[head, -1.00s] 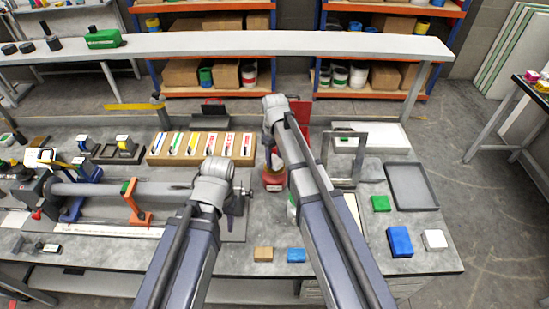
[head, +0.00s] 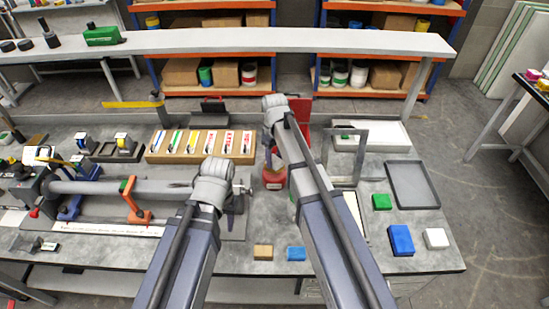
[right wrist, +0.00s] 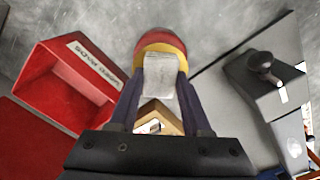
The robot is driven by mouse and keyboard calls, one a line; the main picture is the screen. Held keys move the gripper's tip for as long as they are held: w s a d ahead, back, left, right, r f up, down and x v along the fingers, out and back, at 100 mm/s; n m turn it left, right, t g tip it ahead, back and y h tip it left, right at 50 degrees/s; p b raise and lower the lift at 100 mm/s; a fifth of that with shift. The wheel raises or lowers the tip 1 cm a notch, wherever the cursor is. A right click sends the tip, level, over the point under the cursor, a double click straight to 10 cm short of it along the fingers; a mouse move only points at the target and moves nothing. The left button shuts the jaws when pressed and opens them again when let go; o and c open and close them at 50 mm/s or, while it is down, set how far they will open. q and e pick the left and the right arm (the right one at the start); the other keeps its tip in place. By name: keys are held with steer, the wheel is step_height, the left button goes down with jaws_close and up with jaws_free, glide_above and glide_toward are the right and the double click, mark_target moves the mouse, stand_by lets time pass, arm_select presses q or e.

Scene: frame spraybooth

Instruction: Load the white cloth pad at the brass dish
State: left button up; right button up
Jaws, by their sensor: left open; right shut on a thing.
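My right gripper (right wrist: 158,110) is shut on the white cloth pad (right wrist: 160,78) in the right wrist view. The pad overlaps the yellow brass dish (right wrist: 174,49), which sits on a round red can. I cannot tell whether pad and dish touch. In the head view the red can (head: 273,182) stands on the bench just left of my right arm, and the pad is too small to make out there.
A red bin (right wrist: 68,82) with a white label is left of the gripper in the wrist view. A dark block with a black knob (right wrist: 264,66) is at right. On the bench, a lathe-like fixture (head: 125,187) lies left, and a grey tray (head: 412,184) lies right.

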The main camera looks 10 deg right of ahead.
mark_target(275, 160)
arm_select(q)
steer(key=shift+f+b, duration=0.35)
steer(key=shift+f, duration=0.05)
arm_select(e)
steer(key=shift+f, duration=0.4)
stand_by(0.8)
step_height(275, 160, up, 7)
steer(key=p, duration=0.7)
arm_select(q)
step_height(275, 160, up, 7)
steer(key=shift+s, duration=0.1)
arm_select(e)
steer(key=shift+s, duration=0.1)
